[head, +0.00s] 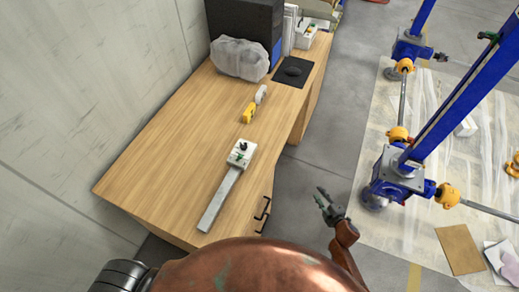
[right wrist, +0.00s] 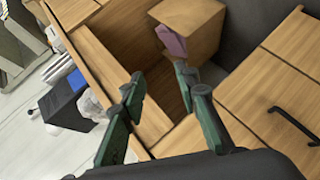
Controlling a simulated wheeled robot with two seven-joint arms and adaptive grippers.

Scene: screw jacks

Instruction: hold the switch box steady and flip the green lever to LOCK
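The switch box (head: 241,153) is a small white box on the wooden desk, at the far end of a flat grey bar (head: 219,198). It carries a black knob and a small green lever (head: 239,156); the lever's setting is too small to read. My right gripper (head: 326,199) is off the desk's right side, over the floor, apart from the box. In the right wrist view its two green-padded fingers (right wrist: 157,101) are spread with nothing between them. My left gripper is not in view; only a dark part of my arm shows at the lower left.
On the desk (head: 150,165) are a yellow item (head: 249,113), a plastic-wrapped bundle (head: 240,58), a black mat (head: 292,71) and a dark box (head: 247,25). Drawer handles (head: 262,208) stick out on the desk's right side. Blue screw jacks (head: 398,172) stand at right.

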